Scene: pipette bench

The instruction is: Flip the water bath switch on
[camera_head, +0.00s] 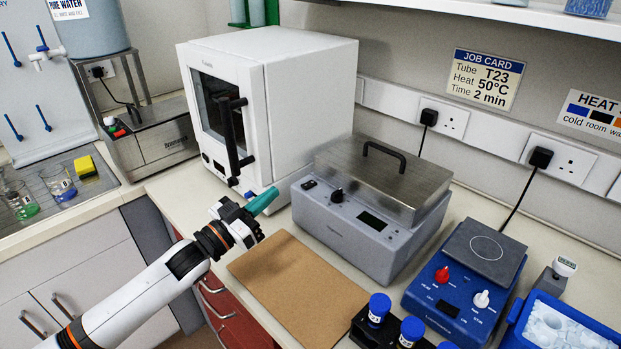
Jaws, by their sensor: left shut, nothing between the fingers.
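The water bath (342,235) is a grey box with a steel lid (360,172) and a black handle on top. Its front panel carries a small black rocker switch (309,184) at the left, a black knob (337,195) and a dark display (371,221). I cannot tell the rocker's position at this size. My left gripper (264,201) is shut and empty, its teal fingers pointing up and right toward the switch side of the panel. The fingertips are left of the switch, with a gap between them in the picture. My right gripper is not in view.
A white oven (310,95) stands behind my left gripper. A brown mat (290,285) lies in front of the bath. A blue hotplate stirrer (450,302), a rack with blue-capped tubes (378,310) and an ice tray (555,330) are at the right.

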